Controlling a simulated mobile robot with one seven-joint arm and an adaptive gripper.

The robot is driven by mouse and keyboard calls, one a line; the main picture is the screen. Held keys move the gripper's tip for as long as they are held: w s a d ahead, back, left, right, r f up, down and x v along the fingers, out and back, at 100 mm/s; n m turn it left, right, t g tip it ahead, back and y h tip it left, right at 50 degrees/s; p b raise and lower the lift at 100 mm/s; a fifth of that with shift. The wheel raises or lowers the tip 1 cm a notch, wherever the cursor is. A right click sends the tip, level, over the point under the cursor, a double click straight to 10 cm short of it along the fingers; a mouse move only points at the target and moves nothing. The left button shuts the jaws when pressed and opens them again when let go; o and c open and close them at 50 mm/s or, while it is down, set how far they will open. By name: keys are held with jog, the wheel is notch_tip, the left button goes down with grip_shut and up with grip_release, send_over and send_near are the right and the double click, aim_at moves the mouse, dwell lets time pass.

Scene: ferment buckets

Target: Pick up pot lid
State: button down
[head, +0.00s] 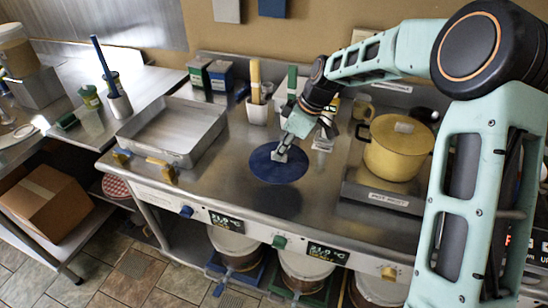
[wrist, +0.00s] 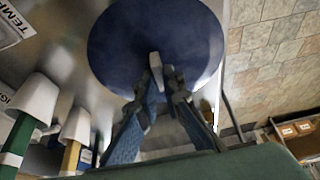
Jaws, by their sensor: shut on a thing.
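The pot lid (head: 264,166) is a round, flat, dark blue disc over the middle of the steel counter in the head view. A dark patch like its shadow or reflection lies on the counter in front of it. My gripper (head: 281,155) comes down onto the lid's centre and is shut on its pale knob. In the wrist view the blue lid (wrist: 125,40) fills the upper middle, with my gripper's fingertips (wrist: 160,80) closed at its centre.
A steel tray (head: 175,130) sits left. White cups with upright handles (head: 256,110) and small boxes (head: 220,75) stand behind. The counter's front edge (head: 240,212) has displays and knobs.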

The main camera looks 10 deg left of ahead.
jog(key=s+d+r+b, duration=0.1)
jog(key=s+d+r, duration=0.3)
jog(key=s+d, duration=0.2)
jog(key=shift+s+d+r, duration=0.2)
jog(key=shift+d, duration=0.25)
jog(key=shift+d, duration=0.1)
